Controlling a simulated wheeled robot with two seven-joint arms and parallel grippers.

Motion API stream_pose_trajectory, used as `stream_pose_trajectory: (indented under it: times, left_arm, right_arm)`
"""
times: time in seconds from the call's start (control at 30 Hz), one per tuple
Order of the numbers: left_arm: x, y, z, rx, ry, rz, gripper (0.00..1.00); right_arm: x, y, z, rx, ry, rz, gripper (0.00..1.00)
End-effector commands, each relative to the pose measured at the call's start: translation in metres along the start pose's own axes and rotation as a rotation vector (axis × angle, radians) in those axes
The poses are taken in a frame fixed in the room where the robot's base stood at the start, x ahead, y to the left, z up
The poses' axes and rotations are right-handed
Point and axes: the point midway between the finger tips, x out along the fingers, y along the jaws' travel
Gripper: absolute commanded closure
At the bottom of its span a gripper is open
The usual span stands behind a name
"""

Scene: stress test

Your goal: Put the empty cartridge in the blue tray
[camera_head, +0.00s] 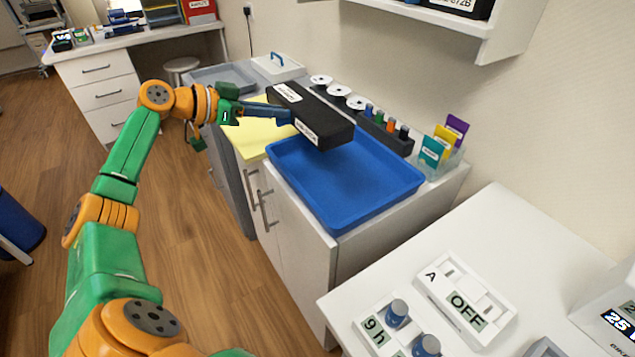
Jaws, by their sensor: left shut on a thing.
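A long black cartridge (315,118) with white labels is held over the back left part of the blue tray (350,190). My left gripper (284,115) reaches in from the left and is shut on the near left side of the cartridge. The cartridge appears raised above the tray and slightly tilted. The blue tray lies on the white cabinet top, and its visible floor is empty. The part of the tray behind the cartridge is hidden. My right gripper does not show.
A yellow sheet (252,138) lies left of the tray. A dark rack with small coloured items (385,130) and a clear holder with coloured cards (440,150) stand along the wall. A white table (500,220) with an OFF panel (466,300) is at the front right.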

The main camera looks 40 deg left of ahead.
Motion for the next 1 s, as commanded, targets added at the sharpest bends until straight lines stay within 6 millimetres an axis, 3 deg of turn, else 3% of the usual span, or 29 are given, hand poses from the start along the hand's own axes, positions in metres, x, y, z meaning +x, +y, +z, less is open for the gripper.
stream_pose_trajectory:
  times: [0.1, 0.33, 0.53, 0.67, 0.87, 0.9, 1.0]
  left_arm:
    - [0.013, 0.029, 0.015, 0.005, -0.003, 0.005, 1.0]
    - [0.037, 0.076, 0.046, -0.003, 0.002, 0.003, 1.0]
    - [0.051, 0.096, 0.068, -0.003, 0.003, 0.003, 1.0]
    - [0.06, 0.094, 0.09, -0.003, 0.004, -0.001, 1.0]
    - [0.061, 0.094, 0.093, 0.001, 0.002, -0.001, 1.0]
    - [0.062, 0.094, 0.095, 0.001, -0.001, 0.0, 0.85]
    - [0.061, 0.094, 0.095, 0.001, -0.001, 0.0, 0.58]
  right_arm:
    - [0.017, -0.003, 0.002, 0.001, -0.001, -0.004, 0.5]
    - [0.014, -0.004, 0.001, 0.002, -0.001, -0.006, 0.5]
    - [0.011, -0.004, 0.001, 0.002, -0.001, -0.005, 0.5]
    - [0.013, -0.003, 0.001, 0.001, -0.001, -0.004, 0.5]
    - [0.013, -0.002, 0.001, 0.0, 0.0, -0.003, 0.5]
    - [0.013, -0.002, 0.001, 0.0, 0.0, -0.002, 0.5]
    - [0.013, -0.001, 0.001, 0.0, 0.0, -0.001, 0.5]
